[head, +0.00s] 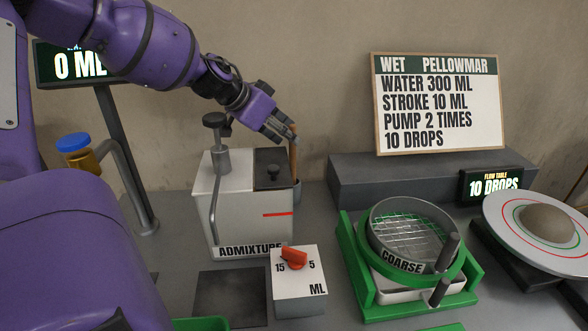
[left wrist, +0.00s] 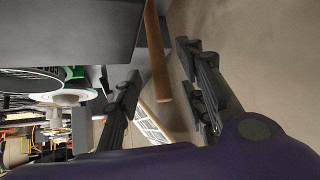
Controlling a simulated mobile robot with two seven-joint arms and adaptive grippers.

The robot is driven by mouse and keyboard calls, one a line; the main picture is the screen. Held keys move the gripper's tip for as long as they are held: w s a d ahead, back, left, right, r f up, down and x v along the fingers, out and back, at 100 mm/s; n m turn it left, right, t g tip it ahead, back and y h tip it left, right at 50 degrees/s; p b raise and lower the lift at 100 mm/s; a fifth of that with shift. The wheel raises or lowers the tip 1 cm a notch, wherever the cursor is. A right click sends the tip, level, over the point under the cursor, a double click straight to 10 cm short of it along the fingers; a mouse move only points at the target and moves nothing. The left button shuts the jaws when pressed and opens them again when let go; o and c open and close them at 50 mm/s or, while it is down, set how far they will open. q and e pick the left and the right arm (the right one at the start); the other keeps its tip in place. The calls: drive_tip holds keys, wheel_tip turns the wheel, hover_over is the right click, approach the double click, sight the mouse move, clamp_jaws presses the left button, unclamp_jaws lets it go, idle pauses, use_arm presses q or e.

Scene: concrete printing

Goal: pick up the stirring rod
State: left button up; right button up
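The stirring rod (head: 293,153) is a thin brown wooden stick standing upright in a small grey holder (head: 297,190) behind the right side of the white admixture box. My left gripper (head: 284,136) is at the rod's upper end, coming in from the left. In the left wrist view the rod (left wrist: 157,50) shows between the two spread fingers of my left gripper (left wrist: 161,64), with a gap on each side. The fingers are open and do not appear to touch the rod. My right gripper is not in view.
The admixture box (head: 235,220) with its pump (head: 215,150) stands just below my left arm. A dial box (head: 298,282) is in front of it. A green-framed sieve (head: 400,240), flow table (head: 540,225) and recipe board (head: 438,103) are to the right.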

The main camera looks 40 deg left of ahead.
sight(293, 165)
use_arm(q)
drive_tip(key=b+x, duration=0.1)
drive_tip(key=x, duration=0.2)
clamp_jaws()
